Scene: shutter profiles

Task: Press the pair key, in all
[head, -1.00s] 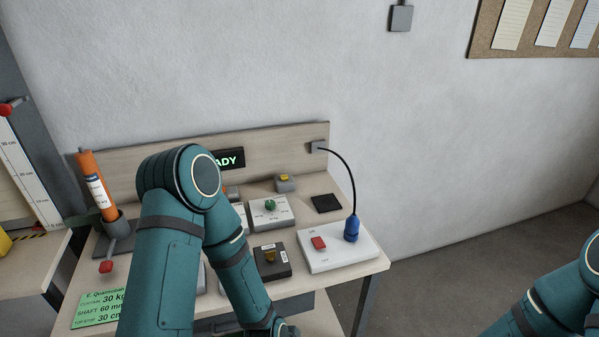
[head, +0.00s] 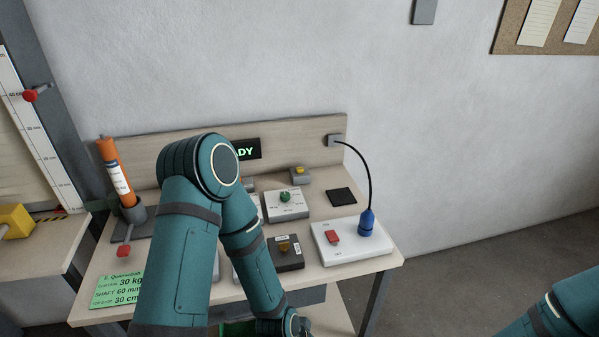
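I cannot tell which control is the pair key.
An orange tube (head: 115,170) stands in a dark holder with a red-tipped lever (head: 124,250). A green card (head: 117,290) lies at the bench's front left. A black pad (head: 341,197) lies at the back right. A scale board (head: 38,130) stands at far left.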

